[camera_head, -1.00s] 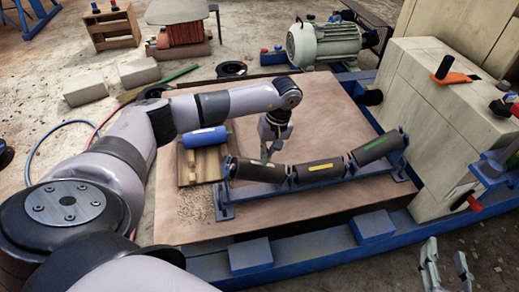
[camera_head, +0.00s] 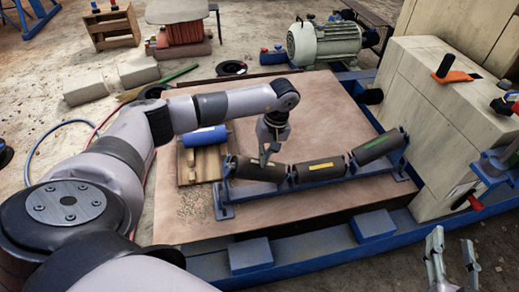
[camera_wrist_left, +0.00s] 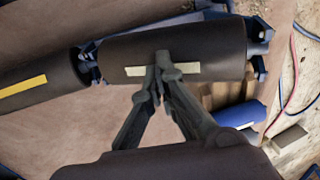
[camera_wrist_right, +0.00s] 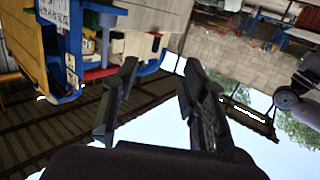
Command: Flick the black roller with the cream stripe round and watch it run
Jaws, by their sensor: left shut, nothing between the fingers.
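The black roller with the cream stripe (camera_head: 245,170) is the left one of three in a blue frame (camera_head: 262,192). In the left wrist view the roller (camera_wrist_left: 215,45) fills the top, its cream stripe (camera_wrist_left: 192,68) facing the camera. My left gripper (camera_head: 264,165) is shut and empty, pointing down at this roller. In the left wrist view its fingertips (camera_wrist_left: 162,62) overlap the middle of the stripe and hide part of it; I cannot tell whether they touch. My right gripper (camera_head: 454,256) is open and empty at the lower right, away from the rollers; its fingers also show in the right wrist view (camera_wrist_right: 158,75).
A yellow-striped roller (camera_head: 320,168) and a green-striped roller (camera_head: 378,146) continue the row to the right. A blue roller (camera_head: 206,137) lies on a wooden pallet (camera_head: 187,172) to the left. The cream machine housing (camera_head: 425,110) stands at the right.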

